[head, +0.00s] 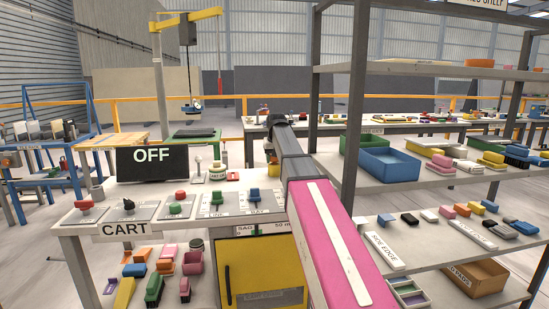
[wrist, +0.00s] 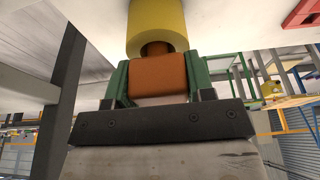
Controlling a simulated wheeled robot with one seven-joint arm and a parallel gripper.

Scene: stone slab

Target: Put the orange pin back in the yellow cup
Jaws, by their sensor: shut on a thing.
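In the wrist view, my gripper (wrist: 157,68) is shut on the orange pin (wrist: 158,84), with a green finger on each side of its wide block. The yellow cup (wrist: 157,22) is directly beyond the pin, in line with it. A narrower, darker part of the pin meets the cup's near end, and its tip is hidden there. I cannot tell how deep it sits.
A front bench carries a CART panel (head: 124,229) with several switches and a black OFF sign (head: 152,161). A grey shelf rack (head: 355,110) stands close right of my arm, holding a blue bin (head: 389,163). A yellow cabinet (head: 262,268) is below my arm.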

